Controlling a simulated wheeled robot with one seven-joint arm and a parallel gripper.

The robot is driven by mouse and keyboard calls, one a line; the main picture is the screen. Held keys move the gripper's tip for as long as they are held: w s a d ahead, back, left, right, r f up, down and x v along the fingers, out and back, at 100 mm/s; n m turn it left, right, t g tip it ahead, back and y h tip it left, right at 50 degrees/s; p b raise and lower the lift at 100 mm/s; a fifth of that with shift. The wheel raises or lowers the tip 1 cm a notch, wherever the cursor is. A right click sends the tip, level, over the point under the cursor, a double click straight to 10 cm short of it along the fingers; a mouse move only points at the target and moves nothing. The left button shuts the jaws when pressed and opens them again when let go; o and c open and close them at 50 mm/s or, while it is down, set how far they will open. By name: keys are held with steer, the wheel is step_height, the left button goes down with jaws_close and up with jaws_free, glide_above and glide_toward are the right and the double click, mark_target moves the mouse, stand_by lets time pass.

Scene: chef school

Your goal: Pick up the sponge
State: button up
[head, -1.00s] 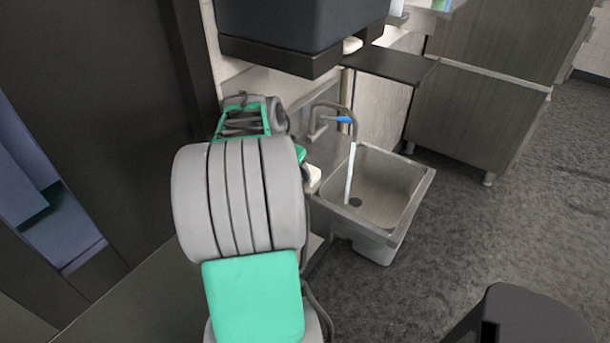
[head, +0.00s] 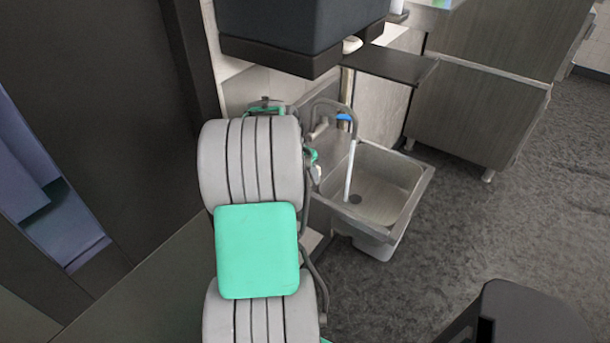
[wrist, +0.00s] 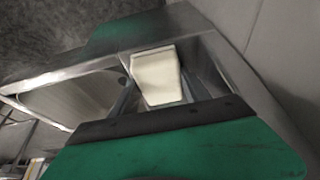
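The sponge is a pale cream block (wrist: 157,76) in the middle of the wrist view, at the metal rim of the sink. A small pale part of it shows in the head view (head: 316,173), just right of my arm. My gripper (wrist: 165,80) is open, with one finger to each side of the sponge. A narrow gap seems to show at the right side; contact on the left side is hard to tell. In the head view my arm hides most of the gripper and much of the sponge.
The steel sink basin (head: 378,190) is right of the sponge, with water running from a curved faucet (head: 334,106) close to my arm. A dark wall box (head: 300,30) hangs above. A dark stool-like object (head: 530,318) stands at the lower right. Open floor lies right.

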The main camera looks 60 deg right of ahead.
steer(key=c, duration=0.8)
steer(key=shift+r, duration=0.1)
steer(key=shift+s+r+b, duration=0.2)
steer(key=shift+r+b, duration=0.05)
steer(key=shift+b, duration=0.05)
steer(key=r, duration=0.4)
steer(key=s+r, duration=0.1)
steer(key=r, duration=0.1)
steer(key=shift+a+r+b, duration=0.1)
steer(key=shift+b, duration=0.3)
steer(key=s+a+b, duration=0.3)
steer(key=s, duration=1.5)
steer(key=shift+s, duration=0.2)
steer(key=o, duration=1)
steer(key=shift+c, duration=0.2)
steer(key=c, duration=0.7)
